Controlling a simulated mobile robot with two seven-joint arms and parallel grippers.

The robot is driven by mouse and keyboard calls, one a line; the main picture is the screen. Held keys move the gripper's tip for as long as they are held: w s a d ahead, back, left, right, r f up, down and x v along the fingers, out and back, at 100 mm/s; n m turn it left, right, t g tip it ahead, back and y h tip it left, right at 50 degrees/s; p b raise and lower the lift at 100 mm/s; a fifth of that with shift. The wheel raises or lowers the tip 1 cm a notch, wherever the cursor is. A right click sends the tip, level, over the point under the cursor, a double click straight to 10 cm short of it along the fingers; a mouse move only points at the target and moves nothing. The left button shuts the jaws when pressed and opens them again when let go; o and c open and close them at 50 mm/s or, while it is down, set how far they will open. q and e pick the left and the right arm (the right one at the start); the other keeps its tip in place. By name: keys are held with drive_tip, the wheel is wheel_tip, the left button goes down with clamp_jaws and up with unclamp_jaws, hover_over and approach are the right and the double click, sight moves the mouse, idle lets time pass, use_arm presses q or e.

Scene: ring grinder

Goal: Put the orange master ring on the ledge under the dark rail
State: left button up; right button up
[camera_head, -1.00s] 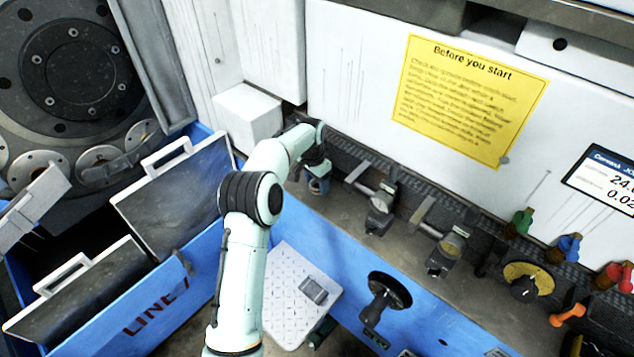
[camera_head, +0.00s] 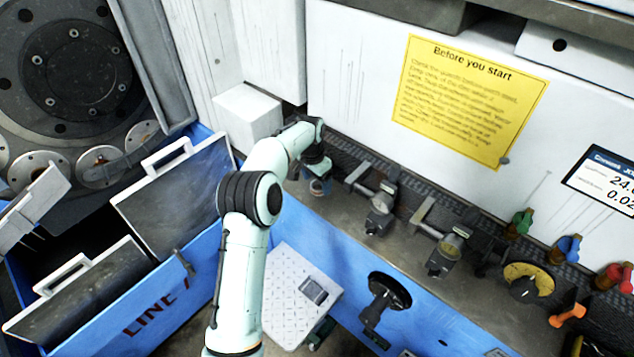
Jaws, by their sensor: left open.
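My left gripper (camera_head: 318,172) is at the end of my pale green arm, pointing down over the left end of the grey-brown ledge (camera_head: 345,212). It is open. A small, blurred, pale tan and grey shape (camera_head: 319,187) shows at its fingertips, low over or on the ledge. I cannot tell whether this is the orange master ring. The dark rail (camera_head: 345,156) runs along the foot of the white wall, above and behind the ledge. No ring that is clearly orange shows. My right gripper is not in view.
Two grey clamp-like fixtures (camera_head: 381,207) (camera_head: 446,252) stand on the ledge to the right. A yellow dial (camera_head: 527,282), an orange handle (camera_head: 567,315) and coloured knobs (camera_head: 568,247) are further right. A blue bin (camera_head: 195,270) with grey flaps is at left. A black handwheel (camera_head: 389,291) juts from the blue front.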

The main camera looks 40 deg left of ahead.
sight(314, 193)
use_arm(q)
wheel_tip(314, 193, up, 11)
drive_tip(key=s, duration=0.1)
drive_tip(key=shift+s+f+p, duration=0.15)
drive_tip(key=shift+p, duration=0.25)
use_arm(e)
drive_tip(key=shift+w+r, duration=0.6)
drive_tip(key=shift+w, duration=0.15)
use_arm(q)
drive_tip(key=shift+a, duration=0.1)
